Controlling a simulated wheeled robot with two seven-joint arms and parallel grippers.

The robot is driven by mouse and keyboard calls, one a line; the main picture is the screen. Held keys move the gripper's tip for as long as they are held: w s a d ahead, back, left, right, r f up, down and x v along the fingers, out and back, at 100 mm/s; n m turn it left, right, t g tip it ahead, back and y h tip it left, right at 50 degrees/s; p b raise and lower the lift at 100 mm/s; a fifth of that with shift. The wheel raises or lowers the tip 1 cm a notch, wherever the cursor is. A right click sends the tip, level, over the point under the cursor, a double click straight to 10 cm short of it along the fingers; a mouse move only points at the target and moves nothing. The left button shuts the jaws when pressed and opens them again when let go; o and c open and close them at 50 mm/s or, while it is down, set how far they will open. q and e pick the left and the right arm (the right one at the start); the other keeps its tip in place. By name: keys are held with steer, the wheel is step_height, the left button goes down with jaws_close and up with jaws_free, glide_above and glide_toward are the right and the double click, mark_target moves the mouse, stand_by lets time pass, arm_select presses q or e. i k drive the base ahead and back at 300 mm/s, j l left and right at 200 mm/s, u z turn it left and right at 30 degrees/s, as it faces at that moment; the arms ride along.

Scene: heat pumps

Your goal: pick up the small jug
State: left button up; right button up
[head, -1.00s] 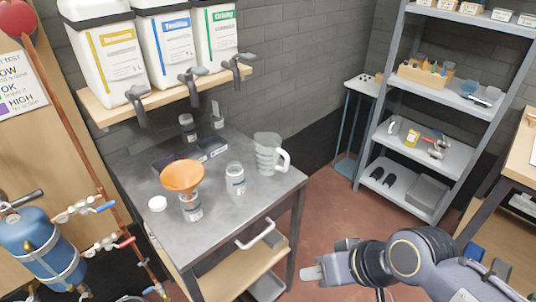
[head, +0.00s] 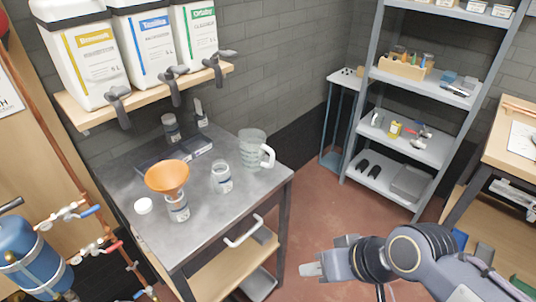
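The small jug (head: 252,150) is a clear, ribbed jug with a white handle on its right side. It stands upright on the grey metal workbench (head: 222,205), near the far right corner. My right gripper (head: 318,262) is in the lower middle, over the floor, to the right of the bench and apart from the jug. Nothing shows held in it, but its finger gap is not clear from this angle. My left gripper is out of view.
A clear jar (head: 221,178) stands left of the jug. An orange funnel (head: 167,176) sits on a bottle (head: 178,208), with a white lid (head: 143,205) beside it. Large canisters (head: 142,50) stand on a wooden shelf above. A grey rack (head: 408,150) stands right. Red floor between is clear.

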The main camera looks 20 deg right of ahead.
mark_target(253, 146)
steer(key=z, duration=1.55)
steer(key=l+z, duration=0.45)
steer(key=z, duration=0.25)
steer(key=i+l+z, duration=0.1)
steer(key=l+z, duration=0.25)
steer(key=i+l+u, duration=0.3)
steer(key=i+l, duration=0.45)
steer(key=i+u, duration=0.15)
steer(key=u, duration=0.25)
steer(key=i+u, duration=0.2)
steer(key=u, duration=0.2)
steer(key=i+u, duration=0.2)
steer(key=u, duration=0.2)
steer(key=i+l+u, duration=0.1)
steer(key=u, duration=0.25)
steer(key=i+u, duration=0.15)
steer(key=u, duration=0.3)
steer(key=i+u, duration=0.2)
steer(key=u, duration=0.3)
steer(key=i+u, duration=0.15)
steer(key=u, duration=0.3)
steer(key=i+l+u, duration=0.15)
steer(key=u, duration=0.35)
steer(key=i+l+u, duration=0.15)
steer(key=u, duration=0.3)
steer(key=l+u, duration=0.25)
steer(key=u, duration=0.25)
steer(key=i+l+u, duration=0.2)
steer(key=l+u, duration=0.25)
steer(key=i+l, duration=0.05)
